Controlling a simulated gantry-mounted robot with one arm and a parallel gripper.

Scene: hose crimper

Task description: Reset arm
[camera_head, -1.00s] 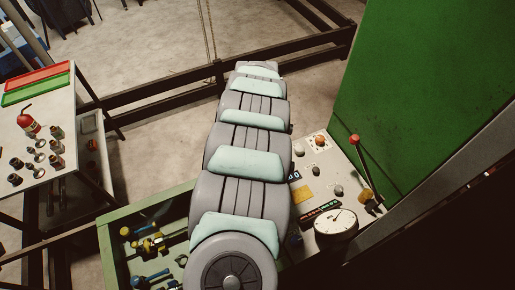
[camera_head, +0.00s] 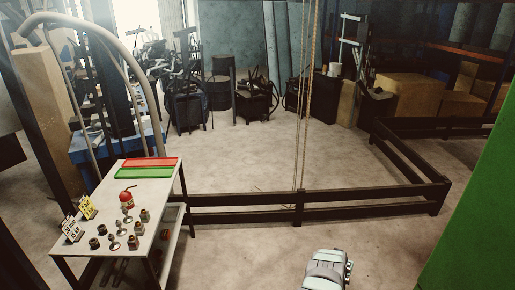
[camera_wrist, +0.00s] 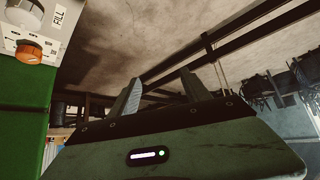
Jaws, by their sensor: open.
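In the wrist view my gripper (camera_wrist: 160,92) shows its two fingers standing well apart, with nothing between them. The fingers point toward the floor and a dark rail, and no object touches them. In the head view only a short grey and pale green piece of my arm (camera_head: 327,270) shows at the bottom edge, right of centre. The gripper itself is out of the head view.
A dark low rail (camera_head: 250,199) crosses the floor. A green machine panel (camera_head: 480,215) stands at right. A control panel with an orange knob (camera_wrist: 36,52) is near the wrist camera.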

